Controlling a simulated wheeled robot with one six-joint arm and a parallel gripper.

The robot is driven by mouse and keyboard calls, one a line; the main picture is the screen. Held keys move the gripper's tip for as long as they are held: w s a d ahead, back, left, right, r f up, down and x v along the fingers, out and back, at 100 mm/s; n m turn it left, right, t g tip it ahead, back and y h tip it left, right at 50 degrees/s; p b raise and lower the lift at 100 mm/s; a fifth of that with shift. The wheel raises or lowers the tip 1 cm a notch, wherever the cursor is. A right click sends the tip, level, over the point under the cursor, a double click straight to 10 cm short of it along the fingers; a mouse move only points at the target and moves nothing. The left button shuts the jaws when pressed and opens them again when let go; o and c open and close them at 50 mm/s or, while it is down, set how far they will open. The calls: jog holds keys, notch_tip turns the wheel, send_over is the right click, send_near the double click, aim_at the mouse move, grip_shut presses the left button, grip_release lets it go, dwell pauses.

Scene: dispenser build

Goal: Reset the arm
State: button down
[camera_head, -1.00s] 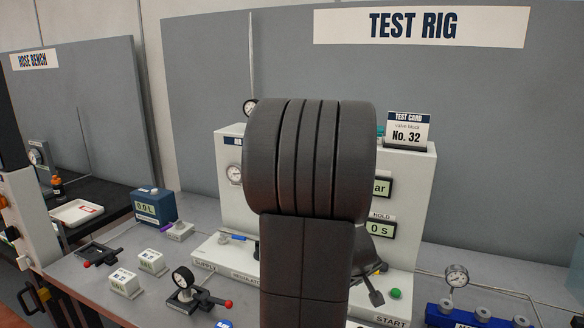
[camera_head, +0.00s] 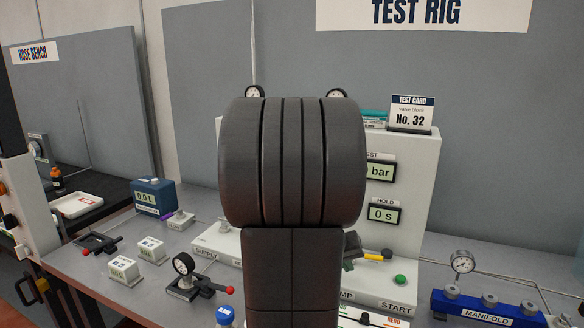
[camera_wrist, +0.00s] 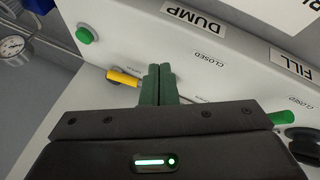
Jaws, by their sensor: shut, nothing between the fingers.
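My gripper shows in the wrist view (camera_wrist: 158,86), its two green fingers shut together with nothing between them. It is in front of the test rig's white panel (camera_wrist: 225,60), near the CLOSED and DUMP labels. A yellow handle (camera_wrist: 122,77) lies just left of the fingertips; I cannot tell whether they touch. In the head view my dark arm covers the middle of the test rig (camera_head: 415,210), and part of my gripper (camera_head: 352,250) shows at the right of the arm, beside the yellow handle (camera_head: 372,257).
A green START button (camera_head: 400,279) is right of the yellow handle. A blue manifold (camera_head: 485,308) with a gauge stands at the right. Small white blocks (camera_head: 124,270), a gauge fixture (camera_head: 190,280) and a blue 0.0 L box (camera_head: 152,196) are at the left.

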jog(key=a+m+p, duration=0.1)
jog(key=w+a+m+g+h+p, duration=0.1)
jog(key=m, duration=0.1)
jog(key=shift+w+a+r+g, duration=0.1)
jog(key=shift+r+g, duration=0.1)
jog(key=shift+g, duration=0.1)
jog(key=shift+w+a+f+m+g+h+p, duration=0.15)
jog(key=shift+w+a+m+g+h+p, duration=0.3)
jog(key=shift+m+p, duration=0.7)
